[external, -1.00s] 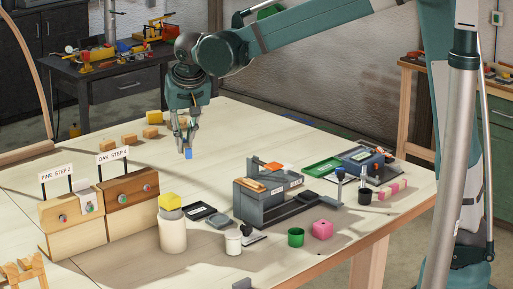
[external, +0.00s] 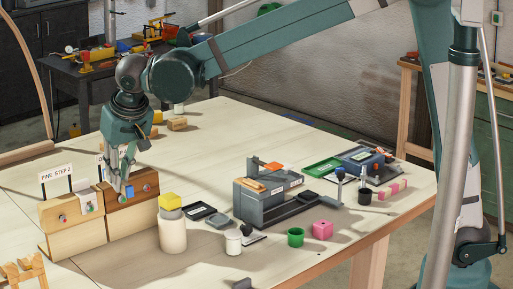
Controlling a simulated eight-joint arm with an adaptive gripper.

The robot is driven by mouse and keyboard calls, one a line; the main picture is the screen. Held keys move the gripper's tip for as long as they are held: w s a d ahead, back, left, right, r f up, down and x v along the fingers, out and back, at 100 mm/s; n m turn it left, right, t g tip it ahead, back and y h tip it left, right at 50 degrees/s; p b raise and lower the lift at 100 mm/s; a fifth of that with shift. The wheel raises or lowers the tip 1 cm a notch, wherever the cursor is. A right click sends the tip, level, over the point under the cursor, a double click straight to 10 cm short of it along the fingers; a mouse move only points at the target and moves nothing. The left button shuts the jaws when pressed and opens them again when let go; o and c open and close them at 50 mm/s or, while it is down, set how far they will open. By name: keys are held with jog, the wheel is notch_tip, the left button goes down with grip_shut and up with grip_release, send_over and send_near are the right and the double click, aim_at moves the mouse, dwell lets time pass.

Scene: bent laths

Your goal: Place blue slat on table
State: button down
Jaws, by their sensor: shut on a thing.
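My gripper (external: 122,188) is shut on the small blue slat (external: 122,198), and only a little of the slat shows below the fingertips. Gripper and slat are in front of the left part of the brown OAK STEP block (external: 135,203) in the picture. I cannot tell whether the slat touches that block. The pale wooden table (external: 300,135) is broad and lit. The gripper covers most of the OAK STEP sign.
The PINE STEP block (external: 62,215) stands left of the oak one. The table's back middle is clear.

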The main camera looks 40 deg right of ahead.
jog(key=s+a, duration=0.2)
jog(key=a, duration=0.2)
notch_tip(320, 180, down, 11)
jog(key=shift+n, duration=0.3)
jog(key=shift+s+f, duration=0.1)
jog(key=shift+f, duration=0.05)
jog(key=shift+f+b, duration=0.5)
jog(key=shift+f, duration=2.5)
jog(key=shift+f+b, duration=0.35)
jog(key=shift+f, duration=1.55)
jog(key=shift+f, duration=0.15)
